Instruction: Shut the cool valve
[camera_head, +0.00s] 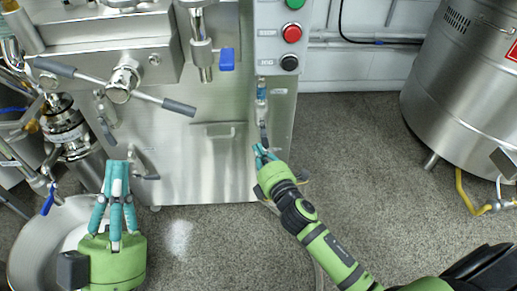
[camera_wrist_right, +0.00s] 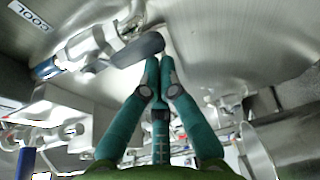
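The cool valve (camera_wrist_right: 95,48) sits under a COOL label (camera_wrist_right: 28,15) in the right wrist view. Its grey lever handle (camera_wrist_right: 138,50) reaches right, its end just beyond my right fingertips. In the head view the valve (camera_head: 262,90) is on the machine's front below the buttons, with its dark handle (camera_head: 263,133) hanging down. My right gripper (camera_head: 263,152) is just below the handle; its fingertips are together (camera_wrist_right: 159,62) with nothing seen between them. I cannot tell whether they touch the handle. My left gripper (camera_head: 117,165) is shut and empty at the left.
A red button (camera_head: 292,33) and a black knob (camera_head: 289,63) are above the valve. A blue-handled valve (camera_head: 226,60) and a long crossbar (camera_head: 123,80) stick out to the left. A round bowl (camera_head: 32,240) is near my left gripper. A steel tank (camera_head: 465,85) stands right; floor between is clear.

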